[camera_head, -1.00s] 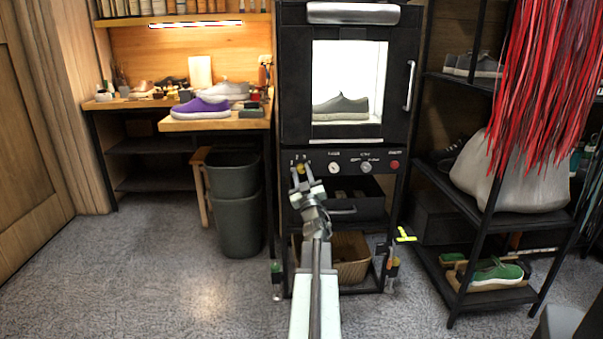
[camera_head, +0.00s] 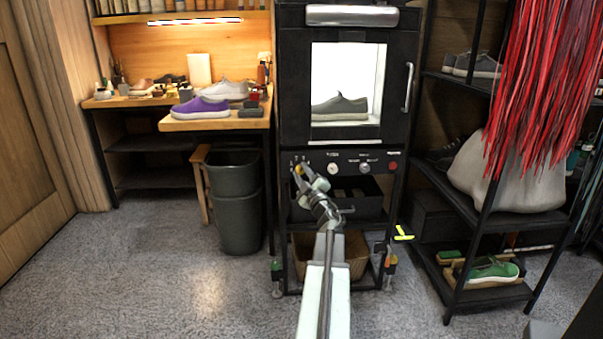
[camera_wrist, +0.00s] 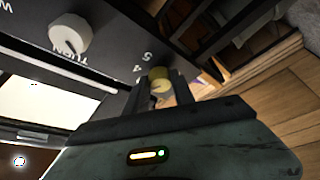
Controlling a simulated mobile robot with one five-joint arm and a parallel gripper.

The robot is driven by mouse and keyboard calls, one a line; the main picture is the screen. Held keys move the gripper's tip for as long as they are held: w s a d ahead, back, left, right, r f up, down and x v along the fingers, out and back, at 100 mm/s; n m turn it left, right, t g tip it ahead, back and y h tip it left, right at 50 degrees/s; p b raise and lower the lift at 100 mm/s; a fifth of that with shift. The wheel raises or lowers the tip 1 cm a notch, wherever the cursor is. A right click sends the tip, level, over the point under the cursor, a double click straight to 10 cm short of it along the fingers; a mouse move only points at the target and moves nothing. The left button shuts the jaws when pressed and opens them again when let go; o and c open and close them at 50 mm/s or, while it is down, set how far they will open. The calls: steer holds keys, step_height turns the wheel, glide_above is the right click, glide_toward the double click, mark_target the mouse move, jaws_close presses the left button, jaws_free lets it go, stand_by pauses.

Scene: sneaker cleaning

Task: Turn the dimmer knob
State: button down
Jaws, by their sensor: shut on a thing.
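The black cabinet's control panel (camera_head: 345,165) carries a row of knobs below the lit window. The yellow knob (camera_head: 299,169) is at the panel's left end, and I take it for the dimmer knob. My gripper (camera_head: 305,172) is at this knob, with its fingers pointing up and left. In the wrist view the yellow knob (camera_wrist: 158,76) sits between the two fingertips of my gripper (camera_wrist: 158,88), which are shut on it. The numbers 4 and 5 show beside it. A white knob (camera_wrist: 70,34) marked TURN is apart from the fingers. The yellow knob's pointer mark is too small to read.
A second white knob (camera_head: 333,169) and a red button (camera_head: 392,165) are further right on the panel. An open drawer (camera_head: 365,198) is below it. A grey bin (camera_head: 236,215) stands left of the cabinet and a shoe rack (camera_head: 480,295) right.

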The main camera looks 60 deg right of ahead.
stand_by(0.3)
steer(key=c, duration=1.1)
jaws_free()
steer(key=shift+o, duration=0.2)
steer(key=shift+s+a, duration=0.1)
steer(key=b+v, duration=0.1)
steer(key=v, duration=0.6)
steer(key=shift+s+a+b, duration=0.2)
steer(key=shift+b, duration=0.2)
steer(key=shift+w, duration=0.1)
